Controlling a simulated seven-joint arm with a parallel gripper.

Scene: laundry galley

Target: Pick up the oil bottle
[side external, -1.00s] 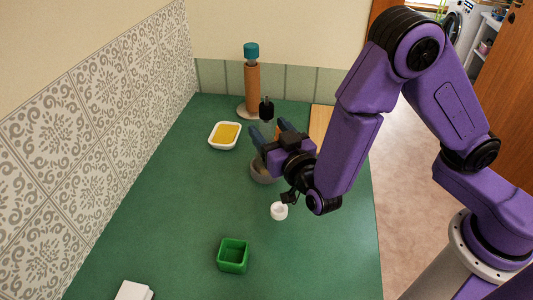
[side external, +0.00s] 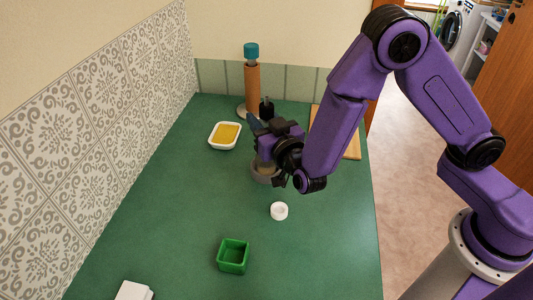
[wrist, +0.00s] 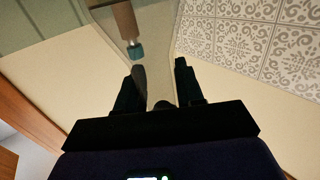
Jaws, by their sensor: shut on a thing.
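In the wrist view a dark rounded end (wrist: 163,104), likely the bottle's top, shows between the two fingers. I cannot tell whether the bottle touches the counter.
A brown post with a teal top (side external: 252,85) stands behind. A white cup (side external: 279,211) and green box (side external: 233,262) stand nearer.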

